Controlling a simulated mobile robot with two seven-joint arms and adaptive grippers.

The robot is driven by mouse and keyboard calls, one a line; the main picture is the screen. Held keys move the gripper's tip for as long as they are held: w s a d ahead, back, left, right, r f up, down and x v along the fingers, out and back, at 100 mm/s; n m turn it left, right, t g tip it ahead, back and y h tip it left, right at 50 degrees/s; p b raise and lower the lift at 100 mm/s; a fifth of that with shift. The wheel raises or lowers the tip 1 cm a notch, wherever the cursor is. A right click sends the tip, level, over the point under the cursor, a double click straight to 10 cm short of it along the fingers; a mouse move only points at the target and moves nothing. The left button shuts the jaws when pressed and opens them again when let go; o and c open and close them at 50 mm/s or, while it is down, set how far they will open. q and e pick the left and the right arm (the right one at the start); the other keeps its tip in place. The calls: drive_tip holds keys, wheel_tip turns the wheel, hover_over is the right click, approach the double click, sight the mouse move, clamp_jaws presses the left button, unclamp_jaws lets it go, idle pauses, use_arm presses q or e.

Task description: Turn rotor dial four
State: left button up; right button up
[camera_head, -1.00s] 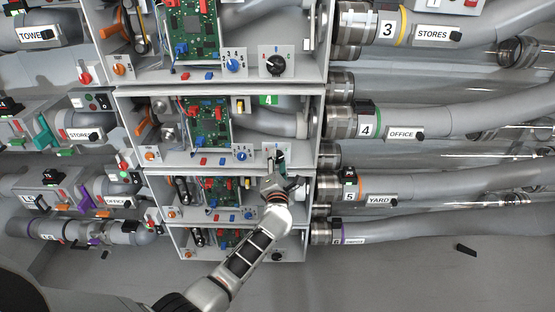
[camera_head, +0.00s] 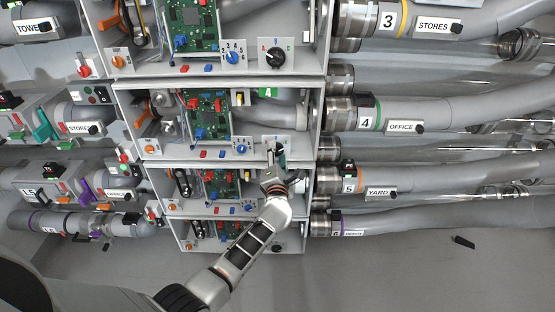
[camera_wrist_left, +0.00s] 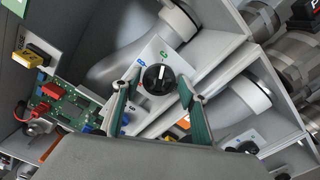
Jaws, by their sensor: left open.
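Rotor dial four is a round black knob (camera_wrist_left: 158,79) with a white pointer line, on a white plate (camera_wrist_left: 152,55) with blue and green letter marks. In the left wrist view it sits between the green fingers of my left gripper (camera_wrist_left: 159,77), which is open around it. Whether the fingers touch the knob I cannot tell. In the head view my left gripper (camera_head: 277,155) is at the lower right of the bay beside the tube marked 4 (camera_head: 366,122). There it hides the knob, and only the top of the plate (camera_head: 270,138) shows. My right gripper is not in view.
The bay above has a similar black dial (camera_head: 276,58). A blue knob (camera_head: 241,149) and a green circuit board (camera_head: 207,118) are to the left in the same bay. Another dial (camera_wrist_left: 242,147) is in the neighbouring bay. Grey tubes run off to the right.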

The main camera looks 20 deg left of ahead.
use_arm(q)
drive_tip(key=v, duration=1.2)
drive_tip(key=shift+s, duration=0.1)
drive_tip(key=s+f+m+g+h, duration=0.2)
drive_tip(key=s+f+m, duration=0.4)
drive_tip(key=s+m, duration=0.4)
drive_tip(key=s+a+f+m+g+h, duration=0.1)
drive_tip(key=s+f+m+g+h, duration=0.1)
drive_tip(key=s+f+m, duration=0.4)
drive_tip(key=s+f+m+g+h, duration=0.2)
drive_tip(key=s+f+m, duration=0.4)
drive_tip(key=s+m, duration=0.8)
drive_tip(key=shift+a+f+m+g+h, duration=0.2)
drive_tip(key=shift+a+m+g+h, duration=0.1)
drive_tip(key=shift+m+h, duration=0.5)
